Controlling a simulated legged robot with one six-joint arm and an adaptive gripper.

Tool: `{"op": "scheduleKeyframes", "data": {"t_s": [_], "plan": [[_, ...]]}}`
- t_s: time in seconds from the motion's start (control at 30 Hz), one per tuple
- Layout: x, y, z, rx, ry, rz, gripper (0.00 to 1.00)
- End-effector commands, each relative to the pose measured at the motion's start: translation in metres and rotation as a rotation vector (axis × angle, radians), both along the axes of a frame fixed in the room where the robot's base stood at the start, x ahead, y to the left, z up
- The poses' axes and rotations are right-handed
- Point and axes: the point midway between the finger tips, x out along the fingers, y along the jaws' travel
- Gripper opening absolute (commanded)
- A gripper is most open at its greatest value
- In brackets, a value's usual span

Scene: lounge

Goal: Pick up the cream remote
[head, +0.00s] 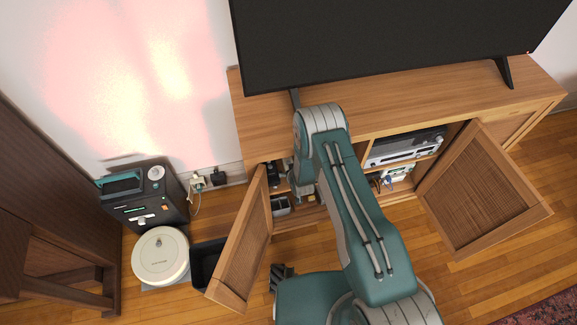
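I cannot make out the cream remote in the head view. My arm covers much of the middle of the open wooden TV cabinet (260,120). My gripper (303,197) is at the cabinet's left opening, small and partly hidden by my arm. I cannot tell whether it is open or shut, or whether it holds anything. A dark object (272,173) and a grey box (280,206) show inside the left compartment.
The left cabinet door (243,245) and right door (485,190) stand open. A silver receiver (405,148) sits in the right compartment. A TV (390,35) stands on top. A round cream robot vacuum (160,256), a black bin (207,262) and a dark appliance (145,200) stand left.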

Motion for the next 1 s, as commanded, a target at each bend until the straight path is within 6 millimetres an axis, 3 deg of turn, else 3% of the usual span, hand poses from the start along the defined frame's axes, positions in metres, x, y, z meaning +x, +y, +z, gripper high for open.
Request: {"op": "scheduleKeyframes", "data": {"t_s": [0.4, 0.47, 0.6, 0.63, 1.0], "plan": [[0.0110, 0.0038, -0.0113, -0.001, 0.000, 0.001, 1.00], [0.0110, 0.0038, -0.0113, -0.001, 0.000, 0.001, 0.78], [0.0110, 0.0038, -0.0112, -0.001, 0.000, 0.001, 0.15], [0.0110, 0.0038, -0.0113, -0.001, 0.000, 0.001, 0.09], [0.0112, 0.0036, -0.0113, -0.001, 0.002, 0.000, 0.08]]}}
